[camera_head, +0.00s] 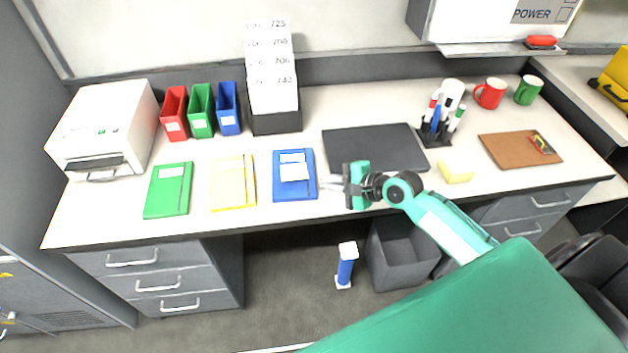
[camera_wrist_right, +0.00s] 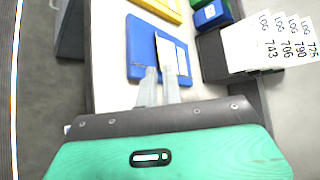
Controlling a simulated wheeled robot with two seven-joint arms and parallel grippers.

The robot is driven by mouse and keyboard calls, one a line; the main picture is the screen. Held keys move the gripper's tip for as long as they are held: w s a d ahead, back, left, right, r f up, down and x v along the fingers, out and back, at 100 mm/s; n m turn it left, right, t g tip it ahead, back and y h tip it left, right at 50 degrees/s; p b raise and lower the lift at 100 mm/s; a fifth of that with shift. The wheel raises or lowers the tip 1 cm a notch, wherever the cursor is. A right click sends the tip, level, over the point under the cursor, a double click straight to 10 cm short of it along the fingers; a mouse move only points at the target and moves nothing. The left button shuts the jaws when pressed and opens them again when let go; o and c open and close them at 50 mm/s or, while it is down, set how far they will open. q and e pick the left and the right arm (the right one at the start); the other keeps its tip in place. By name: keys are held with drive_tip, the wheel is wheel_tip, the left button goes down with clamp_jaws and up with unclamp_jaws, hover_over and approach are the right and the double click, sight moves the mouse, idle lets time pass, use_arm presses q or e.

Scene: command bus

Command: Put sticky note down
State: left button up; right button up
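A blue folder (camera_head: 294,190) lies flat on the desk, right of the yellow one. A small pale sticky note (camera_head: 294,173) lies on its upper half, just under the folder's white label (camera_head: 292,158). The blue folder (camera_wrist_right: 142,45) and a pale note (camera_wrist_right: 182,56) also show in the right wrist view. My right gripper (camera_head: 324,184) is just right of the blue folder, pointing left at it. Its two fingers (camera_wrist_right: 161,75) are slightly apart with a narrow gap, and I see nothing between them. My left gripper is not in view.
Green (camera_head: 168,190) and yellow (camera_head: 233,182) folders lie to the left. A dark mat (camera_head: 375,148) lies behind my right gripper. A black log holder (camera_head: 276,122) stands behind the blue folder.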

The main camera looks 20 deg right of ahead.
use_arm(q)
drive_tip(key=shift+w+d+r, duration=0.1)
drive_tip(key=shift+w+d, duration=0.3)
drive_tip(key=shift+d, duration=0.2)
use_arm(e)
drive_tip(key=shift+v, duration=1.45)
